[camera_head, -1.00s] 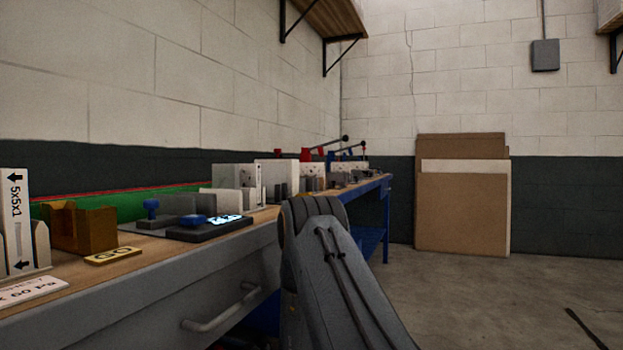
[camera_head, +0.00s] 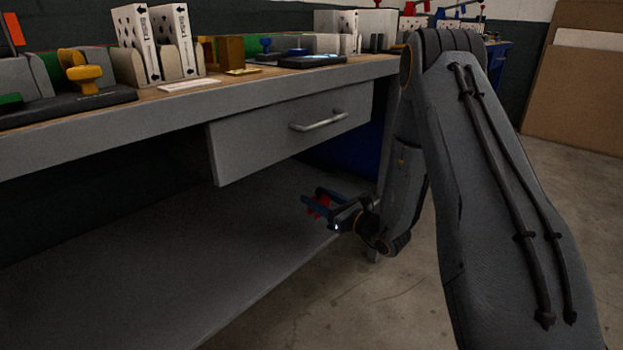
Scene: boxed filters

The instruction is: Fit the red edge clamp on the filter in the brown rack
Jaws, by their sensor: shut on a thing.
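My gripper (camera_head: 312,203) hangs low beside the workbench, below the drawer and near the lower shelf's edge. No filter can be made out in the brown rack from here.
White boxed filters (camera_head: 180,45) stand in a beige rack left of the brown rack. A yellow plate (camera_head: 243,71) lies before the brown rack. The drawer handle (camera_head: 318,121) sticks out above my gripper. The lower shelf (camera_head: 190,260) is bare.

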